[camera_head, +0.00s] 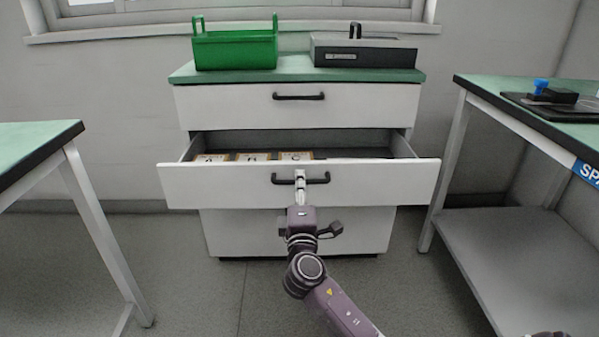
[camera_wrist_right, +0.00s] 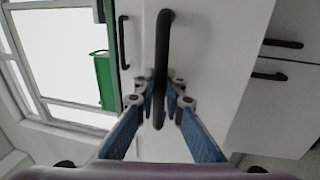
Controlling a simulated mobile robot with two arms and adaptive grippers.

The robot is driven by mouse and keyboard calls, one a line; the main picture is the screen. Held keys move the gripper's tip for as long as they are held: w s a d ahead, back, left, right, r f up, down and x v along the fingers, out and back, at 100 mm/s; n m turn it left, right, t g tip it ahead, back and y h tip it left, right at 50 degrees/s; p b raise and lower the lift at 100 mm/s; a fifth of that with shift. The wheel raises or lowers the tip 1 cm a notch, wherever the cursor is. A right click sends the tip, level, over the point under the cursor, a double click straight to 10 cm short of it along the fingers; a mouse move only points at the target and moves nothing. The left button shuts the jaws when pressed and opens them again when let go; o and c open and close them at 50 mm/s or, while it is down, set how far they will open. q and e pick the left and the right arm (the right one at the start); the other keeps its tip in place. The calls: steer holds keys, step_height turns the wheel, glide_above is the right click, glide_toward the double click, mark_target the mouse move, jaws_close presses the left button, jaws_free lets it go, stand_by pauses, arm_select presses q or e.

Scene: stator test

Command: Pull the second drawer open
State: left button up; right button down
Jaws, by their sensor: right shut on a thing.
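The white cabinet (camera_head: 190,108) has three drawers. The second drawer (camera_head: 230,187) is pulled partly open, and several labelled boxes (camera_head: 252,157) show inside it on the left. Its black handle (camera_head: 318,181) is gripped by my right gripper (camera_head: 300,178), which reaches in from below. In the right wrist view the blue-padded fingers of my right gripper (camera_wrist_right: 160,100) are closed around the dark handle (camera_wrist_right: 163,45). The top drawer (camera_head: 350,103) and the bottom drawer are shut. My right arm hides part of the bottom drawer (camera_head: 245,230). My left gripper is not in view.
A green crate (camera_head: 235,50) and a grey box (camera_head: 365,56) stand on the cabinet top. Green-topped tables stand at left (camera_head: 30,145) and right (camera_head: 540,115). The right one has a low shelf (camera_head: 520,270). The floor before the cabinet is clear apart from my arm.

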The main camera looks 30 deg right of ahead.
steer(key=shift+r+v, duration=0.15)
steer(key=shift+v, duration=0.65)
steer(key=shift+r+v, duration=0.2)
steer(key=shift+v, duration=0.65)
steer(key=c, duration=2.3)
jaws_free()
steer(key=v, duration=1.2)
